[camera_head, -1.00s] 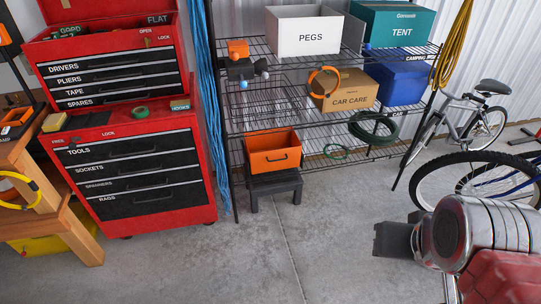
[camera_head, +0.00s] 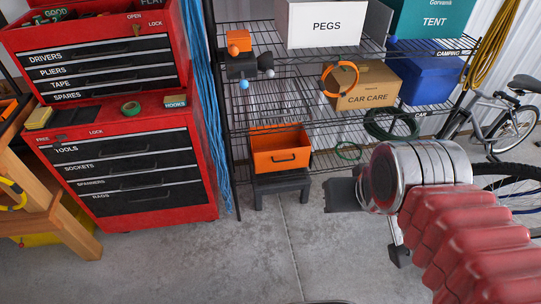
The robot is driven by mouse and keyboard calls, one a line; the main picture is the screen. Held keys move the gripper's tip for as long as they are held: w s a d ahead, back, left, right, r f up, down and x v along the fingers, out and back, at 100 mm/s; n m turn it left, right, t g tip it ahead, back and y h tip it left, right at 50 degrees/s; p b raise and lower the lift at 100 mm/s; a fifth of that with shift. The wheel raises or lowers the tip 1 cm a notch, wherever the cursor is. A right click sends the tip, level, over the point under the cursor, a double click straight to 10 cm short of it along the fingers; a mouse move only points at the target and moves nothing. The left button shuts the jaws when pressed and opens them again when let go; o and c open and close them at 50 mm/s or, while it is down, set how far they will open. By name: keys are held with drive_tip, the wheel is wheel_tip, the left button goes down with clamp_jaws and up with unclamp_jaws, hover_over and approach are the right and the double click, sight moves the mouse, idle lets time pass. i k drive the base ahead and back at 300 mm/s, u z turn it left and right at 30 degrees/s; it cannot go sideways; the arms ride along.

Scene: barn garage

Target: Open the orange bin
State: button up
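The orange bin (camera_head: 280,158) sits on a small dark step stool (camera_head: 283,184) in front of the wire shelf. Its front face carries a dark handle, and its top looks open, with the inside wall showing. My gripper (camera_head: 332,196) is the dark block at the end of my silver and red arm, to the right of the bin and nearer to me. It is apart from the bin. Its fingers are not clear, so I cannot tell whether it is open.
A red tool chest (camera_head: 125,170) stands left of the bin, with blue cords (camera_head: 206,110) hanging beside it. Bicycles (camera_head: 505,130) stand at right. The concrete floor in front is clear.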

sight(290, 150)
drive_tip(key=u, duration=0.4)
drive_tip(key=i, duration=1.05)
drive_tip(key=u, duration=0.4)
